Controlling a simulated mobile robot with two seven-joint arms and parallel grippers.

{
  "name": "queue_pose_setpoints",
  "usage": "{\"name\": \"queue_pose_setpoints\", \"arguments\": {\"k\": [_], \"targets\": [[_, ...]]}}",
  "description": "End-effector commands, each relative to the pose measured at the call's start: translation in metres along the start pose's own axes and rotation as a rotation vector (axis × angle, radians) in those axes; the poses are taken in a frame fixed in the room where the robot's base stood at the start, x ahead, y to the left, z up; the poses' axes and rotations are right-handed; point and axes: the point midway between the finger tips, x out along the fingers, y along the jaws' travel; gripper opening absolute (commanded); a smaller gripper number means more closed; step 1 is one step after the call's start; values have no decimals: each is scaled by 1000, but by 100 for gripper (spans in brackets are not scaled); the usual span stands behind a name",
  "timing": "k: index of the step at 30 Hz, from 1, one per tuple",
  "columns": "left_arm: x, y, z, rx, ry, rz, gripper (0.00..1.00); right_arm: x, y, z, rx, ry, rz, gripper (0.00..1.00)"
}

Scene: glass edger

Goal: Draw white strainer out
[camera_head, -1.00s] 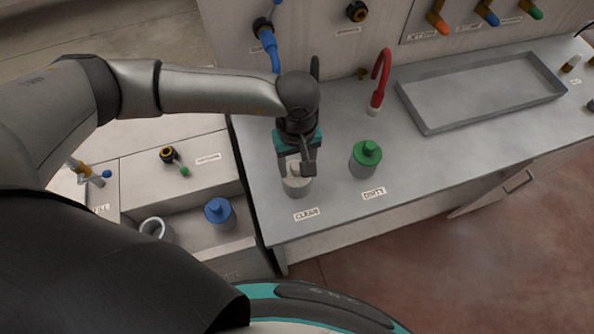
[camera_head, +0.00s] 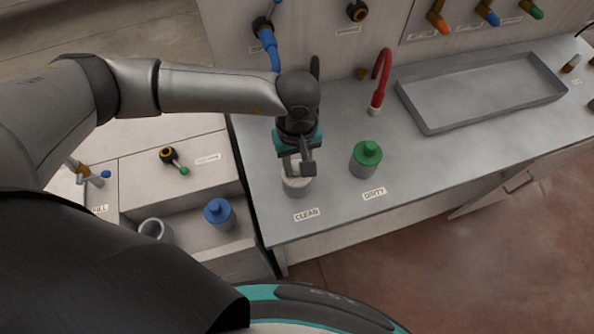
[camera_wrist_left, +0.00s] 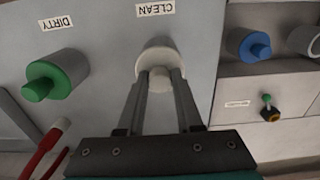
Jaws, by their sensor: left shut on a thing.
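The white strainer (camera_wrist_left: 160,76) has a pale knob on top and sits in a grey cup on the bench behind the CLEAN label. It also shows in the head view (camera_head: 296,185), partly hidden by my gripper. My left gripper (camera_head: 298,166) is above it, pointing down, its fingers shut on the white knob. In the left wrist view the two fingers (camera_wrist_left: 160,80) close in on the knob from both sides. My right gripper is in neither view.
A green-topped strainer (camera_head: 365,158) stands to the right behind the DIRTY label (camera_head: 374,194). A red curved tap (camera_head: 382,75) rises behind it. A blue-topped strainer (camera_head: 219,213) and an empty round holder (camera_head: 156,230) are lower left. A shallow tray (camera_head: 480,92) lies right.

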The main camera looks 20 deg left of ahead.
Motion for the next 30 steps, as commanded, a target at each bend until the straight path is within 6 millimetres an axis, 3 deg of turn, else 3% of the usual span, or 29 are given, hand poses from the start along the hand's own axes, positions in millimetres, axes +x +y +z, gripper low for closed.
{"name": "queue_pose_setpoints", "arguments": {"k": [30], "targets": [[-11,0,0,0,0,0,0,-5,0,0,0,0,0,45]]}}
